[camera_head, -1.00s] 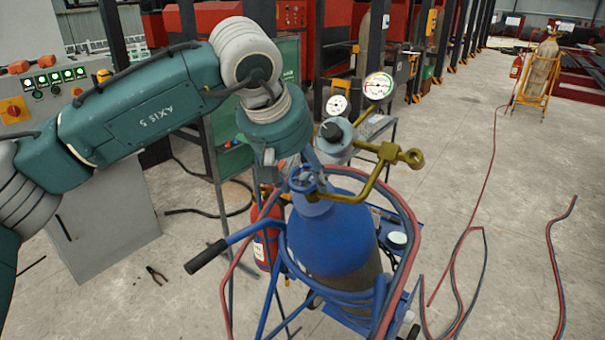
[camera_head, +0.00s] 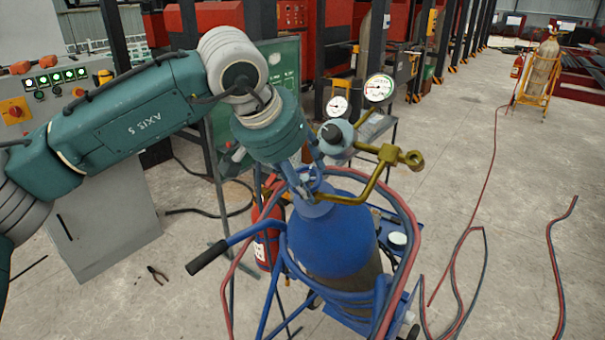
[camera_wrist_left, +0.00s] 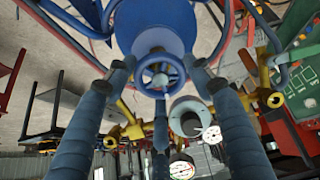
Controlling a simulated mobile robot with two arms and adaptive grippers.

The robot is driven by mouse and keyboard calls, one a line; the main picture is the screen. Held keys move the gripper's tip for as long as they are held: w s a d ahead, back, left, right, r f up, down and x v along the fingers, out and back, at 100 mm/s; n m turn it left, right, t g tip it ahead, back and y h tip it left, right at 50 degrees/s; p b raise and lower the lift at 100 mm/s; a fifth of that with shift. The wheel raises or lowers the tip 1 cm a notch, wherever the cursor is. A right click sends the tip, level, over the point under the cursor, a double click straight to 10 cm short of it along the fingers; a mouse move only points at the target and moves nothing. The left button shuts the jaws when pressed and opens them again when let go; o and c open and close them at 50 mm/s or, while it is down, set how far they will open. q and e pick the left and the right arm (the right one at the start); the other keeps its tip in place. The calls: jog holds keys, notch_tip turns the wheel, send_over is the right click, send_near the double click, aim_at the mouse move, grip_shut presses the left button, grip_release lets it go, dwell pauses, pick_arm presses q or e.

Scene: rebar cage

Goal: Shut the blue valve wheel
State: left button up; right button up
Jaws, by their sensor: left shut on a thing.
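The blue valve wheel (camera_head: 319,186) sits on top of the blue gas cylinder (camera_head: 332,240) in the head view, partly hidden by my fingers. In the left wrist view, the wheel (camera_wrist_left: 161,77) shows as a small ring with spokes, in front of the cylinder's blue top (camera_wrist_left: 153,22). My left gripper (camera_head: 301,182) reaches down to the wheel from the upper left. My right gripper is not in view.
A brass fitting (camera_head: 388,155) and pressure gauges (camera_head: 379,87) stand close to the wheel. Red and blue hoses (camera_head: 408,215) loop around the blue cart (camera_head: 225,247). A fire extinguisher (camera_head: 267,235) stands beside it. The floor on the right is mostly clear, apart from hoses.

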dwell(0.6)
pick_arm(q)
jog(key=o, duration=1.2)
jog(key=shift+c, duration=0.2)
jog(key=v, duration=1.2)
